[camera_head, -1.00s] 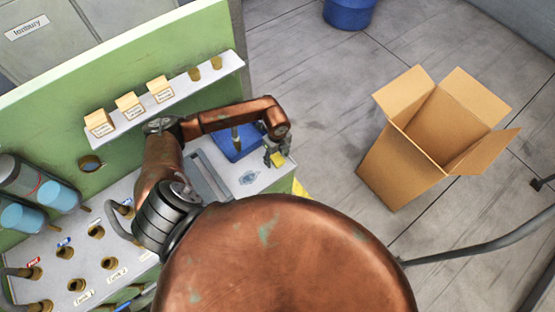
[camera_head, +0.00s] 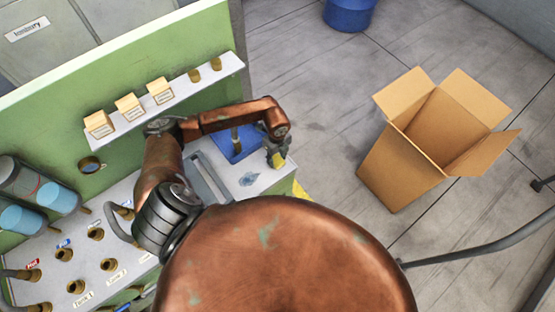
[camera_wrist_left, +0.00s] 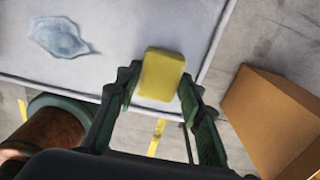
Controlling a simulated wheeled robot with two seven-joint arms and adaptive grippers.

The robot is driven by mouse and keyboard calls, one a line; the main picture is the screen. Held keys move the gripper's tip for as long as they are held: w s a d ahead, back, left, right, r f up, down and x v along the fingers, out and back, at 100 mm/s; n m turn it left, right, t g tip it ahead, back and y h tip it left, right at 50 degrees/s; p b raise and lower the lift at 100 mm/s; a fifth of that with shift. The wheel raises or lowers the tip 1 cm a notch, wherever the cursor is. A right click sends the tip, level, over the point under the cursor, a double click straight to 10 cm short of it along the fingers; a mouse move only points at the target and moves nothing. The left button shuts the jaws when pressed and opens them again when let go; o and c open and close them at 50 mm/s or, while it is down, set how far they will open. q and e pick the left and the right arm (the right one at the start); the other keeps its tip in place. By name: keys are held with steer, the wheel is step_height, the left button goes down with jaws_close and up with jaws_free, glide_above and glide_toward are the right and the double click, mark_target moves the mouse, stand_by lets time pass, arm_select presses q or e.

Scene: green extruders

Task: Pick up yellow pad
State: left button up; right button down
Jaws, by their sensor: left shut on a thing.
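The yellow pad (camera_head: 279,161) is a small block at the right end of the grey worktop. In the left wrist view the pad (camera_wrist_left: 161,72) lies between the two dark green fingers of my left gripper (camera_wrist_left: 160,88). My left gripper (camera_head: 275,153) is shut on the pad, with the fingers at its two sides. The pad is at or just above the worktop near its edge; I cannot tell whether it touches. My right gripper is not in view.
A blue tray (camera_head: 238,145) and a clear bluish patch (camera_head: 249,179) are on the worktop (camera_head: 262,184). A shelf (camera_head: 217,76) holds several small boxes. An open cardboard box (camera_head: 400,165) stands on the floor at right; a blue bin (camera_head: 348,12) is behind.

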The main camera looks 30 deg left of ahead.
arm_select(q)
steer(key=shift+r, duration=0.35)
steer(key=s+d+r+b, duration=0.4)
steer(key=s+d+r, duration=0.5)
steer(key=s+r, duration=0.2)
steer(key=shift+r+b, duration=0.4)
steer(key=shift+r, duration=0.1)
steer(key=shift+a, duration=0.1)
steer(key=o, duration=0.5)
steer(key=shift+w, duration=0.1)
steer(key=c, duration=0.5)
